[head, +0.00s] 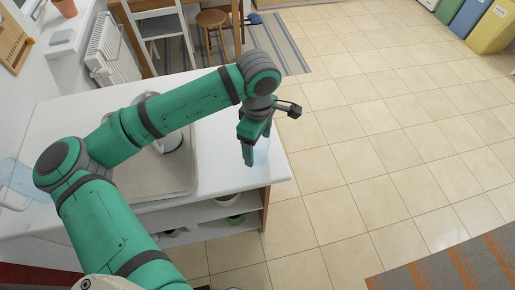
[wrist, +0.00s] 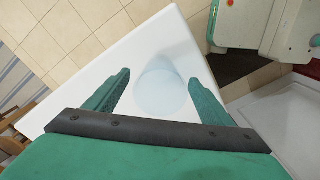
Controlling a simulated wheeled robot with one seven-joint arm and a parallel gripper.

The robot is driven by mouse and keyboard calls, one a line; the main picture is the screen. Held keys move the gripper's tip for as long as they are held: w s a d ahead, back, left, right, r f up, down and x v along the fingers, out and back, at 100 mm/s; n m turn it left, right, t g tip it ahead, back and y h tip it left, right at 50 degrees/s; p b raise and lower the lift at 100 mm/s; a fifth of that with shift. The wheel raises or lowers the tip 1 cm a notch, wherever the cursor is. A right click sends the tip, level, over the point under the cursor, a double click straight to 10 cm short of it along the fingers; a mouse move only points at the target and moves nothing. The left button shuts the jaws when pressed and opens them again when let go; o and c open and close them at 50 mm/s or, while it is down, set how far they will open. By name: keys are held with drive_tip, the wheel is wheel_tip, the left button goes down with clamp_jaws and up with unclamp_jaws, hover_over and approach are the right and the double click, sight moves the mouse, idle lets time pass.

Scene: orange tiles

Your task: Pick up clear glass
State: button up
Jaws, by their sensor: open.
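The clear glass (wrist: 161,92) stands on the white counter in the wrist view, between the two green fingers of my gripper (wrist: 158,92). It looks pale and see-through. Gaps show between the glass and the fingers, with the right finger the closer one. In the head view, the glass (head: 261,152) is a faint pale shape near the counter's right edge, partly hidden by my gripper (head: 252,155). My gripper is open and points down at the counter. I cannot tell how far down the fingers reach along the glass.
The white counter (head: 222,150) has a sink (head: 165,180) left of my gripper, and its edge is close by on the right. Open shelves (head: 225,222) with bowls are below. A stool (head: 211,22) and chair stand at the back.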

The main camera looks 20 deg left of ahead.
drive_tip(key=shift+f, duration=1.15)
drive_tip(key=c, duration=1.3)
drive_tip(key=shift+r, duration=0.15)
